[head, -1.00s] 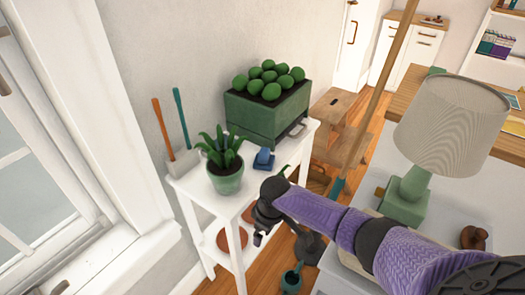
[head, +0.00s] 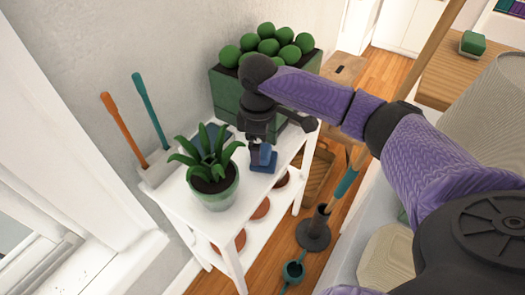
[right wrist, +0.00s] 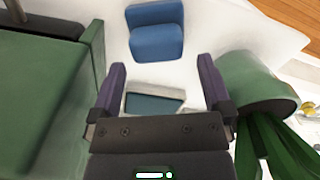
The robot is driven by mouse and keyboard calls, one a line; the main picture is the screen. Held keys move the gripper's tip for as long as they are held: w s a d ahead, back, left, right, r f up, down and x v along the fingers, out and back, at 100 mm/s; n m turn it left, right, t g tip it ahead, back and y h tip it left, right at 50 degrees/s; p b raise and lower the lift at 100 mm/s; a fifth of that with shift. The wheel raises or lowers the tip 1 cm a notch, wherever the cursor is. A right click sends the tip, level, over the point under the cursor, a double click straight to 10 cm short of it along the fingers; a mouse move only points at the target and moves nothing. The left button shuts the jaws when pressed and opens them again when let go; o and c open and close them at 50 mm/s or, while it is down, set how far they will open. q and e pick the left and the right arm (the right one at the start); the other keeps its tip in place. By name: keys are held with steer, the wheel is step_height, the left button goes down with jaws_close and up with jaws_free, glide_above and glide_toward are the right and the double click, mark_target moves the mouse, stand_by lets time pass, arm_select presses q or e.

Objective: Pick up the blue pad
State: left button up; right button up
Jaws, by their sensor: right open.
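The blue pad (head: 263,164) is a small blue block with a raised part, lying on the white shelf stand's top between the potted plant and the green planter. In the right wrist view the blue pad (right wrist: 156,40) lies beyond my fingertips, near the top of the picture, with nothing between the fingers touching it. My right gripper (head: 260,138) is over the stand top, pointing down, and partly hides the pad in the head view. In the wrist view the right gripper (right wrist: 161,78) is open and empty. My left gripper is not in view.
The green planter (right wrist: 45,105) is close to one side of the gripper, the plant's pot (right wrist: 255,88) to the other. A flat grey-teal piece (right wrist: 153,103) lies below the fingers. Two handled tools (head: 128,130) stand at the left. The white stand (head: 170,195) has bowls on its lower shelf.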

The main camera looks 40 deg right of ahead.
step_height(320, 180, down, 5)
steer(key=b, duration=0.3)
steer(key=shift+d, duration=0.15)
steer(key=shift+r, duration=0.2)
steer(key=c, duration=1.1)
step_height(320, 180, up, 10)
steer(key=p, duration=0.6)
steer(key=shift+f, duration=0.1)
steer(key=shift+r, duration=0.2)
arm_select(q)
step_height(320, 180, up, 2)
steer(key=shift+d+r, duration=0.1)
